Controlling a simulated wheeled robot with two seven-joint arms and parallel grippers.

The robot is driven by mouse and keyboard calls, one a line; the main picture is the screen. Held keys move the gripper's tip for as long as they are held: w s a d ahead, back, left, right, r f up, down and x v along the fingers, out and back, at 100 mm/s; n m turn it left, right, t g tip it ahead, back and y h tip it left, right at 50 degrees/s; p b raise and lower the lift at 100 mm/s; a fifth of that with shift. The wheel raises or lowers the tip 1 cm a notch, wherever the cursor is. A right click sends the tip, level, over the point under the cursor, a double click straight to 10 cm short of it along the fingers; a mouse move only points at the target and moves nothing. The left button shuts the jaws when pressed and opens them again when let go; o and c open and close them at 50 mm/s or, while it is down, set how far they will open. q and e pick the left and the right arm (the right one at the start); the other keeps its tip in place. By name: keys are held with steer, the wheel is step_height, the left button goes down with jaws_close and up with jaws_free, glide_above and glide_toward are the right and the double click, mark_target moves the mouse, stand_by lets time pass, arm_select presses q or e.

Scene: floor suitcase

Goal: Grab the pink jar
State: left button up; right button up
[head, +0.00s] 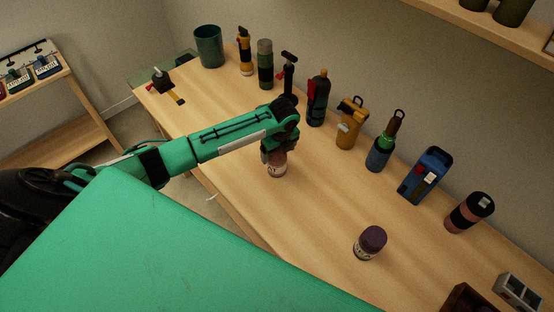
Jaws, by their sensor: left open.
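I cannot tell whether the fingers touch the jar. A second jar (370,243), with a dark purple lid and a pale label, stands apart to the lower right. My right gripper is not in view.
Along the table's (305,220) back edge stand several bottles and tools, including a dark green bottle (317,100), a yellow canister (350,125), a blue box (422,177) and a pink-and-black cylinder (468,213).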

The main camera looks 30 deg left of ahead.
mark_target(278, 169)
arm_select(q)
steer(key=f, duration=0.2)
steer(key=f+p, duration=0.1)
steer(key=shift+s+a+f, duration=0.15)
steer(key=shift+a+f, duration=0.1)
steer(key=shift+f, duration=0.35)
steer(key=shift+c, duration=0.2)
steer(key=shift+r, duration=0.1)
steer(key=c, duration=1.2)
steer(key=shift+c, duration=0.2)
